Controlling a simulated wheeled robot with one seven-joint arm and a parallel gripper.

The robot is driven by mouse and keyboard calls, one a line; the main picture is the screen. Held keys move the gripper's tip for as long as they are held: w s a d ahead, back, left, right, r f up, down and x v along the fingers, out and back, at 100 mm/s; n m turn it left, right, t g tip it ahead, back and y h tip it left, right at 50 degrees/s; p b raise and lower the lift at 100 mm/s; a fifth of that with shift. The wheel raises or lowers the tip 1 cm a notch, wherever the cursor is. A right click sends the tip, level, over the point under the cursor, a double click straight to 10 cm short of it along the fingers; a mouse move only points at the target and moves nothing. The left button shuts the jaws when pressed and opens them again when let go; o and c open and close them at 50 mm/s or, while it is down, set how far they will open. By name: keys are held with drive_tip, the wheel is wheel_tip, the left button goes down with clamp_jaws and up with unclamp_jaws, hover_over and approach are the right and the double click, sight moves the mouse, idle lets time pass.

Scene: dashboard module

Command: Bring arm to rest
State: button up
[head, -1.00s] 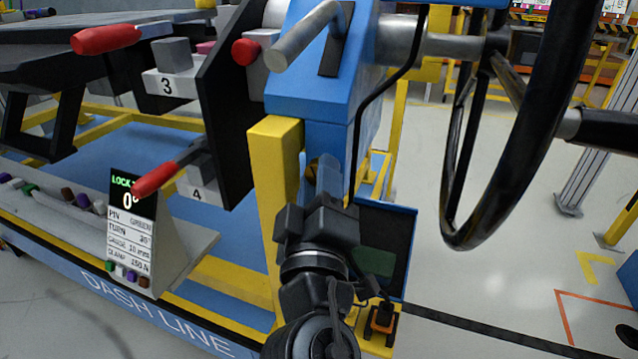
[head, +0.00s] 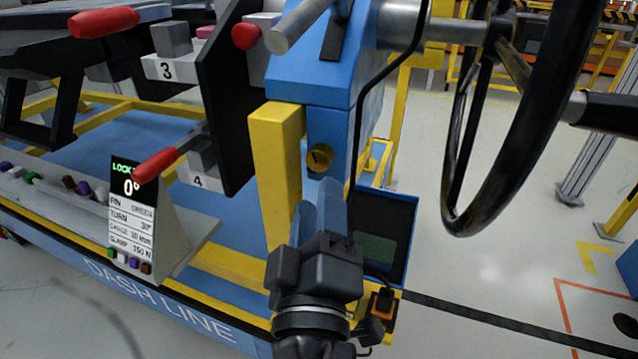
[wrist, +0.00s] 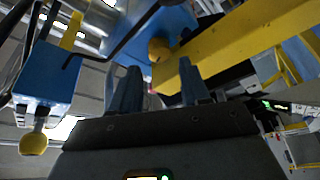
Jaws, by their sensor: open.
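My gripper (head: 320,205) points up and away in the lower middle of the head view, in front of the blue column (head: 328,130). Its bluish fingers stand apart with nothing seen between them in the wrist view (wrist: 158,88). A round brass-coloured lock (head: 320,157) on the column face lies just beyond the fingertips and is clear of them. The lock also shows in the wrist view (wrist: 160,48), above the fingers.
A yellow post (head: 272,165) stands just left of my gripper. The black steering wheel (head: 520,150) is at the right. A dark screen panel (head: 385,225) is close on the right. Red-handled clamps (head: 105,22) and a display sign (head: 133,210) are at the left. Open floor lies at lower right.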

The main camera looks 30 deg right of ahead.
drive_tip(key=shift+s+a+f, duration=0.15)
drive_tip(key=shift+s+a, duration=0.2)
drive_tip(key=shift+s, duration=0.15)
drive_tip(key=s+d+f+n+g+y, duration=0.1)
drive_tip(key=s+f+n+y, duration=0.1)
drive_tip(key=s+f+y, duration=0.55)
drive_tip(key=s+f+n+g+y, duration=0.1)
drive_tip(key=s+f+y, duration=0.25)
drive_tip(key=f, duration=0.65)
drive_tip(key=s+m+y, duration=0.2)
drive_tip(key=s+m, duration=0.1)
drive_tip(key=s, duration=0.6)
drive_tip(key=s+d+r+m+h, duration=0.1)
drive_tip(key=s+d+r+m, duration=0.3)
drive_tip(key=s, duration=0.3)
wheel_tip(320, 180, up, 22)
drive_tip(key=p, duration=2)
drive_tip(key=shift+a+f+p, duration=0.15)
drive_tip(key=shift+a+p, duration=0.25)
drive_tip(key=shift+a, duration=0.05)
